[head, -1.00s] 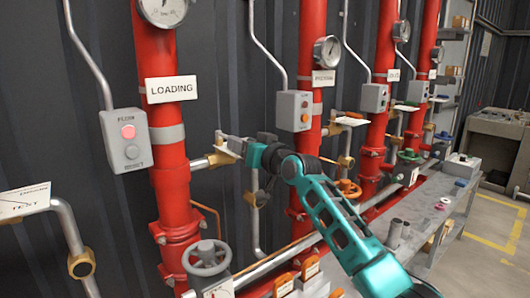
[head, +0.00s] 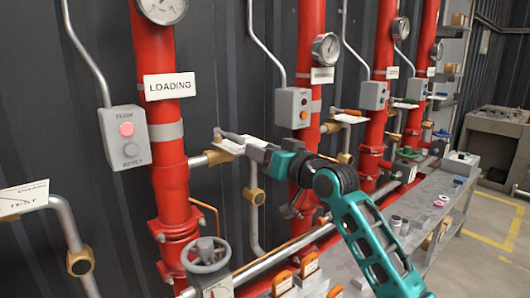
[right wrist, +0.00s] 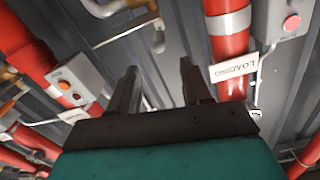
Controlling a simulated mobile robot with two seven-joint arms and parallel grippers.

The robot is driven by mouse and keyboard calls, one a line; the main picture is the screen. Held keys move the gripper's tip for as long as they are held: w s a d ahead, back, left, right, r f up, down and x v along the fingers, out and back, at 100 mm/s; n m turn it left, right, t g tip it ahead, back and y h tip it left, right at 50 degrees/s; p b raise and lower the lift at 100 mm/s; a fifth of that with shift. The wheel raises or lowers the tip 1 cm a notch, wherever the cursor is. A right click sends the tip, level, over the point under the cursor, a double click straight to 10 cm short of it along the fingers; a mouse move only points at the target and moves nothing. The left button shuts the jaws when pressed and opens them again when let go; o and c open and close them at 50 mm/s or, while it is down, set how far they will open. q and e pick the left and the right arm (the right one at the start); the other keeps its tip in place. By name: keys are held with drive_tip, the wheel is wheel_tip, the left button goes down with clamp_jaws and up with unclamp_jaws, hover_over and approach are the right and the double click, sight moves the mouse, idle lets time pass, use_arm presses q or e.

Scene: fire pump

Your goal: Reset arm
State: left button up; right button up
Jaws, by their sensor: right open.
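My right arm is teal and comes in from the lower right of the head view. Its gripper (head: 240,146) is in front of the wall between the red LOADING pipe (head: 160,110) and the neighbouring red pipe (head: 308,120). In the right wrist view the two dark fingers of the right gripper (right wrist: 157,78) are apart, with nothing between them. The LOADING label (right wrist: 234,68) also shows there, upside down. My left gripper is not in view.
A grey box with a red button (head: 124,138) is left of the LOADING pipe. A grey handwheel (head: 206,257) is at its lower right. A grey bench (head: 418,222) with small parts runs along the right. Open floor (head: 490,240) lies beyond it.

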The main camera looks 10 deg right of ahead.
drive_tip(key=shift+f, duration=0.1)
drive_tip(key=s+d+f+g+h, duration=0.1)
drive_tip(key=s+f, duration=0.3)
drive_tip(key=f, duration=0.5)
drive_tip(key=s+d+f+m+h, duration=0.1)
drive_tip(key=s+f, duration=0.3)
drive_tip(key=f, duration=0.4)
drive_tip(key=s+d+f+g+h, duration=0.15)
drive_tip(key=s+f, duration=0.25)
drive_tip(key=f, duration=0.5)
drive_tip(key=s+d+f+g+h, duration=0.1)
drive_tip(key=s+f, duration=0.6)
drive_tip(key=s, duration=0.4)
drive_tip(key=s+d+f+g+h, duration=0.1)
drive_tip(key=s+d+f+h, duration=0.1)
drive_tip(key=s+f, duration=0.6)
drive_tip(key=s, duration=0.3)
drive_tip(key=shift+s, duration=0.15)
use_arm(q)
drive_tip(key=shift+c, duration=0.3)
use_arm(e)
drive_tip(key=shift+g, duration=0.25)
